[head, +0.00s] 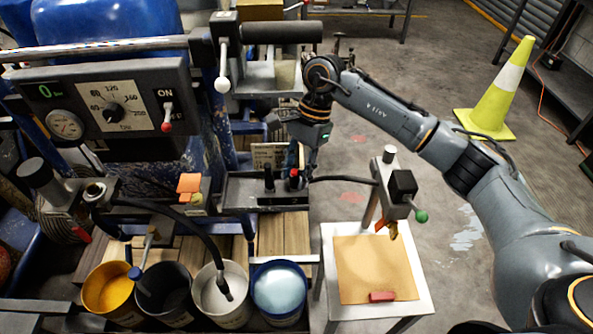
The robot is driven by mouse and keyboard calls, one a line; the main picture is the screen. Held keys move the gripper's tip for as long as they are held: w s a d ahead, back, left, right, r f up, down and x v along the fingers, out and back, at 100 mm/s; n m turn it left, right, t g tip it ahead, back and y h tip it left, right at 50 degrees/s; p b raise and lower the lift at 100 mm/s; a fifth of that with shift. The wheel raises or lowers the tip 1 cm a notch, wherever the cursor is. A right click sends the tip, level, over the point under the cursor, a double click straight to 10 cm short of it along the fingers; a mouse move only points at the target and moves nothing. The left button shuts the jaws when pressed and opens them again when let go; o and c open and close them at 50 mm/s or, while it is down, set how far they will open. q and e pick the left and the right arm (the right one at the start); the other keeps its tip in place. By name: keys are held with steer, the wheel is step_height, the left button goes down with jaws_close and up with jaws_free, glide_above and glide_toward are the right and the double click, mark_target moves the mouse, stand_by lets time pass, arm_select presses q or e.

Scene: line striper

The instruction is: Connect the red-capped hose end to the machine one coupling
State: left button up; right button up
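The red-capped hose end (294,173) is at a dark tray on the machine's front, right of centre. A black hose (345,179) runs from beside it to a stand on the right. My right gripper (297,163) points down directly over the red cap, with its fingers at or around it. The fingers are small and dark, so I cannot tell whether they are closed on it. A round metal fitting (95,190) on the left of the machine may be the machine one coupling; no label is readable. My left gripper is not in view.
Open buckets of yellow (90,290), black, white and pale blue paint stand below, with a hose and brush-like tools over them. A control panel (110,110) is at upper left. A small white table (330,245) stands right. A yellow cone (495,100) is on open floor.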

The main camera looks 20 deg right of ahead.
jaws_close()
steer(key=shift+r, duration=0.7)
steer(key=shift+r+p, duration=0.75)
steer(key=shift+r, duration=0.85)
steer(key=shift+w+d+r, duration=0.1)
steer(key=shift+w+r, duration=0.15)
steer(key=shift+r, duration=0.1)
